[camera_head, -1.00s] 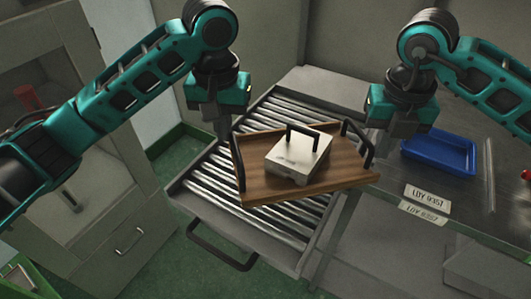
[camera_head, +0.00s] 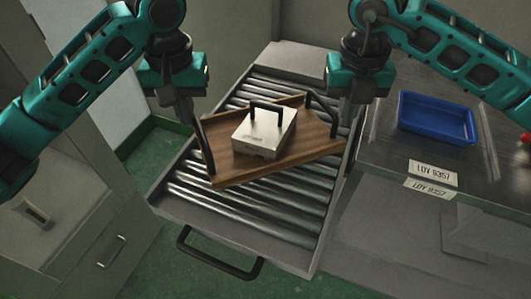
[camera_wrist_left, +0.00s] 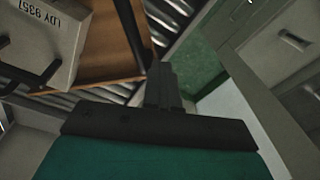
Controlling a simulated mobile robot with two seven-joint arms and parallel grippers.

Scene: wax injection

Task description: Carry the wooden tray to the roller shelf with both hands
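The wooden tray (camera_head: 228,176) is over the roller shelf (camera_head: 190,209), turned at an angle to its rollers; I cannot tell whether it touches them. It carries a pale block (camera_head: 262,139) with a black handle. My left gripper (camera_head: 188,122) is at the tray's left black handle (camera_head: 207,152), and my right gripper (camera_head: 344,122) is at the right handle (camera_head: 319,111). Both look shut on these handles, though the contact is partly hidden. In the left wrist view the left fingers (camera_wrist_left: 160,75) meet the end of the black handle (camera_wrist_left: 132,30) beside the tray (camera_wrist_left: 100,50).
A metal table (camera_head: 385,155) with a blue bin (camera_head: 437,118) and labels (camera_head: 433,173) stands at the right of the shelf. The shelf has a black pull handle (camera_head: 218,263) in front. A grey cabinet (camera_head: 85,225) stands at the left. The front rollers are clear.

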